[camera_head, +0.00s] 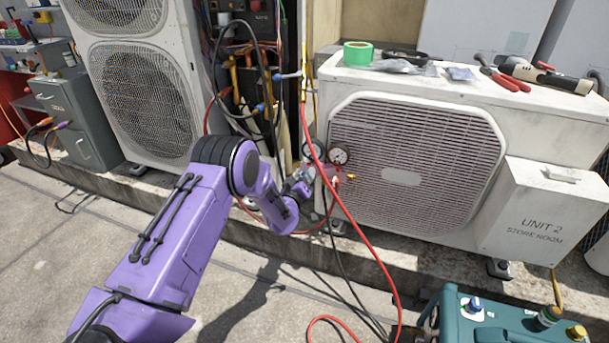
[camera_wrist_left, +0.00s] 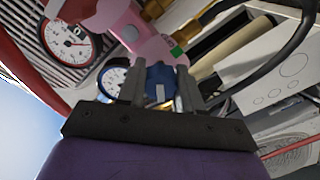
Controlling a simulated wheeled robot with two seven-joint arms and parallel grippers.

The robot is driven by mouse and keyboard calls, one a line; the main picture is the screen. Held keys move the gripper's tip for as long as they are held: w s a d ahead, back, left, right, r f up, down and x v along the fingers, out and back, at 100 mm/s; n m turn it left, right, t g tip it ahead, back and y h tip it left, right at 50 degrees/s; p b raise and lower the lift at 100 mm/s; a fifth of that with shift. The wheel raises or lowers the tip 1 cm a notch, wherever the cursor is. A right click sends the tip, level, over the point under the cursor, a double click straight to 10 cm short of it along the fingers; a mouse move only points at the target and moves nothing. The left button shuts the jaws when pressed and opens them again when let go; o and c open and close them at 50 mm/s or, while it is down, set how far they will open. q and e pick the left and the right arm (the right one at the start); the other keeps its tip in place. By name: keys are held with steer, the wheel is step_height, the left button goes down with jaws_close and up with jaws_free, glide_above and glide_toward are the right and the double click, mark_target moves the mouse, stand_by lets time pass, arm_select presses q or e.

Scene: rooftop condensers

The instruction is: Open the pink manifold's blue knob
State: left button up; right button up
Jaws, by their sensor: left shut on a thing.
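The pink manifold (camera_head: 327,170) hangs in front of the condenser unit, with two round gauges above it. In the left wrist view the pink manifold body (camera_wrist_left: 150,42) crosses the top, with one gauge (camera_wrist_left: 68,42) at upper left and another (camera_wrist_left: 113,78) lower down. The blue knob (camera_wrist_left: 160,84) sits between the two fingers of my left gripper (camera_wrist_left: 160,92), which is shut on it. In the head view my left gripper (camera_head: 301,186) reaches the manifold's left side, and the knob is hidden there. My right gripper is not in view.
A red hose (camera_head: 372,246) and dark hoses run from the manifold to the floor. The Unit 2 condenser (camera_head: 415,150) stands behind, with tape and tools on top. A teal machine (camera_head: 490,325) stands at lower right. The paving at lower left is clear.

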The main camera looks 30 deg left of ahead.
arm_select(q)
steer(key=n, duration=0.5)
steer(key=shift+a+f+n, duration=0.1)
steer(key=shift+n, duration=0.2)
steer(key=n, duration=0.3)
steer(key=shift+f+n, duration=0.1)
steer(key=shift+n, duration=0.2)
steer(key=n+b, duration=0.1)
steer(key=n, duration=0.1)
steer(key=shift+n, duration=0.3)
steer(key=n+b, duration=0.1)
steer(key=n, duration=0.1)
steer(key=shift+f+n, duration=0.1)
steer(key=shift+n, duration=0.3)
steer(key=n+b, duration=0.2)
steer(key=n, duration=0.1)
steer(key=shift+n, duration=0.3)
steer(key=n+b, duration=0.3)
steer(key=n, duration=0.1)
steer(key=shift+n+b, duration=0.45)
steer(key=shift+n, duration=0.25)
